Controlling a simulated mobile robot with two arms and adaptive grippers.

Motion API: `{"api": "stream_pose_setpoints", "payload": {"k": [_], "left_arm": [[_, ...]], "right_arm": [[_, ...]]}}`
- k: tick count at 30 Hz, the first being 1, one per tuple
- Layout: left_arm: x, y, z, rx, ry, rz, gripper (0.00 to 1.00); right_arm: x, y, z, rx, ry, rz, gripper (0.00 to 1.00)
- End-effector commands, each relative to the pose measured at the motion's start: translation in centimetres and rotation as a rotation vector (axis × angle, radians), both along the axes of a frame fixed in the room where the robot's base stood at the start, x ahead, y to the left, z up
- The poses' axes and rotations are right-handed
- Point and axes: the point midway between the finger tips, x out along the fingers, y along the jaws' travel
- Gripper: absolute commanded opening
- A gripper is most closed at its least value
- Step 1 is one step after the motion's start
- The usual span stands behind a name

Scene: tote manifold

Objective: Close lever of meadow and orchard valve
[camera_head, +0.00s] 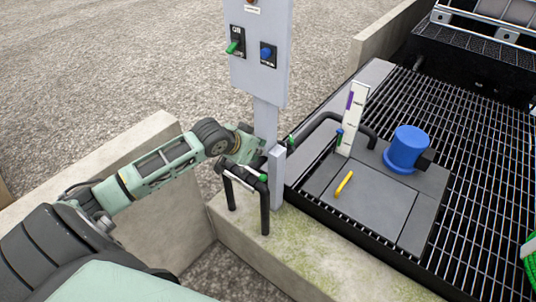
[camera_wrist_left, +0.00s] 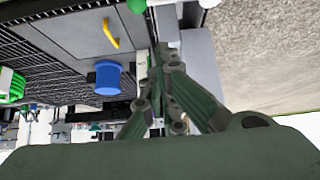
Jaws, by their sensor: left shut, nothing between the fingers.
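A second small green lever or knob (camera_head: 291,141) shows just right of the post. A green knob (camera_wrist_left: 137,5) sits at the top edge of the wrist view, close to the fingertips. I cannot tell which lever is meadow or orchard; no such label is readable. My left gripper (camera_wrist_left: 160,55) is shut and empty. In the head view it is at the post above the pipe frame, its fingertips partly hidden by the post. My right gripper is not in view.
A grey panel (camera_head: 259,80) on the post carries a green switch (camera_head: 235,46) and a blue knob (camera_head: 267,53). Beyond the ledge (camera_head: 300,243) are a blue cylinder (camera_head: 406,150), a yellow handle (camera_head: 344,184), a white marker plate (camera_head: 352,118) and black grating (camera_head: 480,200).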

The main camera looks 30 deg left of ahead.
Motion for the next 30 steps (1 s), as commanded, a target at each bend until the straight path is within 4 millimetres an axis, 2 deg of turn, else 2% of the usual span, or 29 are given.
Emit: {"api": "stream_pose_setpoints", "payload": {"k": [8, 15, 18, 21, 30], "left_arm": [[3.7, -0.4, -3.9, -0.004, -0.001, 0.002, 0.00], [6.1, -0.5, -6.7, -0.001, 0.000, 0.001, 0.00], [4.2, -0.4, -6.6, 0.002, 0.002, -0.001, 0.00], [3.1, -0.3, -6.9, 0.002, 0.002, -0.002, 0.00], [2.1, -0.2, -7.2, 0.002, -0.002, -0.001, 0.00]], "right_arm": [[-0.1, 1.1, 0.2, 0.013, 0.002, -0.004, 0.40], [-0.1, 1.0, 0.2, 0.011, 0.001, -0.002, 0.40], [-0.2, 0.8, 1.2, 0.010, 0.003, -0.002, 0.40], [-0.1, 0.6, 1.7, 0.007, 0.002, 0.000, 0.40], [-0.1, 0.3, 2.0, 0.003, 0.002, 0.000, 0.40]]}}
